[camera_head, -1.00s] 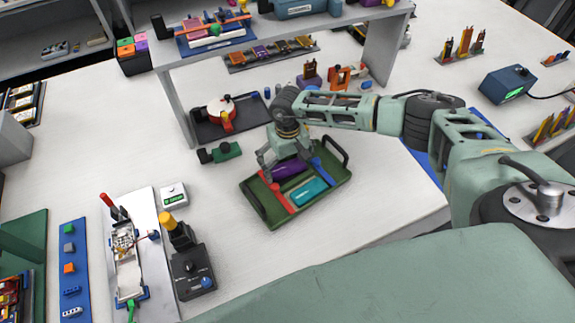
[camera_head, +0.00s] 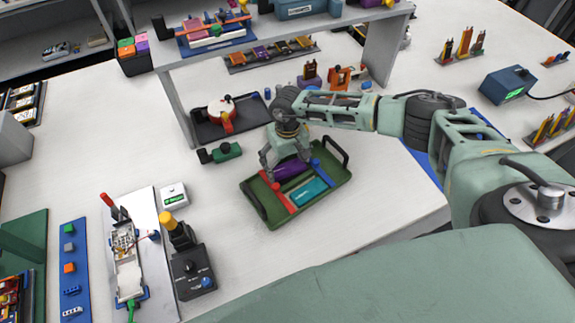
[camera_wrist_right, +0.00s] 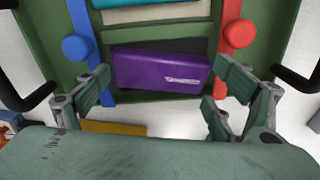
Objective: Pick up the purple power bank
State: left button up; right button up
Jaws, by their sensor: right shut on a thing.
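The purple power bank (camera_wrist_right: 160,72) lies between the fingers of my right gripper (camera_wrist_right: 163,80) in the right wrist view, with a finger at each end. The power bank also shows in the head view (camera_head: 294,169), partly covered by the gripper. My right gripper (camera_head: 287,163) is shut on it, over the far side of the green tray (camera_head: 262,210). I cannot tell whether the power bank is clear of the tray floor. A teal power bank (camera_head: 309,192) lies in the tray nearer the front. My left gripper is out of view.
A red strap (camera_head: 281,196) and a blue strap (camera_head: 326,172) flank the tray's contents. The tray has black handles (camera_head: 336,150). A green clamp-like device (camera_head: 226,151) stands behind it to the left. A shelf (camera_head: 172,100) stands farther back. White tabletop is free left of the tray.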

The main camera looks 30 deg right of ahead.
aim_at(291, 167)
jog(key=shift+s+r+b, duration=0.1)
jog(key=shift+r+b, duration=0.1)
jog(key=shift+b, duration=0.1)
jog(key=r, duration=0.1)
jog(key=d+r+b, duration=0.1)
jog(key=r, duration=0.1)
jog(key=shift+s+r+b, duration=0.2)
jog(key=shift+b, duration=0.1)
jog(key=shift+s+d+r+b, duration=1.75)
jog(key=shift+s+d+r, duration=1.75)
jog(key=shift+d, duration=0.5)
jog(key=s+a+r, duration=0.4)
jog(key=a, duration=0.3)
jog(key=s+a+r, duration=0.4)
jog(key=a, duration=0.3)
jog(key=shift+s+a+n, duration=0.15)
jog(key=shift+a+n, duration=0.15)
jog(key=shift+a, duration=0.05)
